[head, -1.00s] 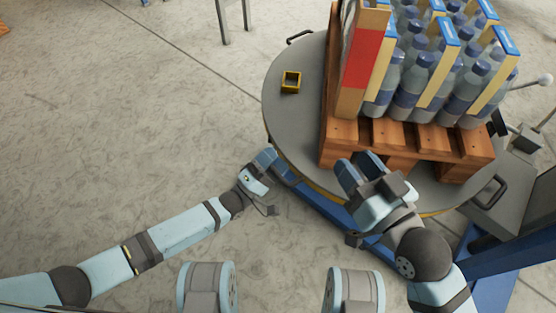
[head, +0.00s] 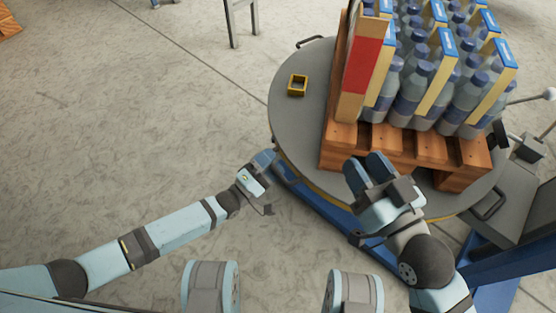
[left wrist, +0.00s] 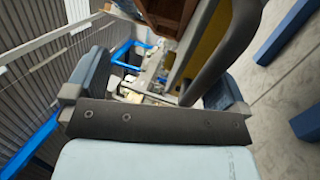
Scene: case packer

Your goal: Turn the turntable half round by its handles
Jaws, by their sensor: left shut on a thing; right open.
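The round grey turntable (head: 304,125) carries a wooden pallet (head: 345,160) loaded with bottles. One dark handle (head: 311,41) is on its far left rim and another handle (head: 490,206) is on its right rim. My left gripper (head: 265,160) is at the near left rim, shut on a handle that the head view hides. In the left wrist view that dark bar-like handle (left wrist: 228,50) runs between the fingers. My right gripper (head: 368,166) is open and empty, in front of the pallet's near side, over the turntable's near edge.
A red-and-brown panel (head: 362,65) stands at the load's left side. A blue base (head: 335,215) runs below the turntable. The floor (head: 130,130) to the left is clear.

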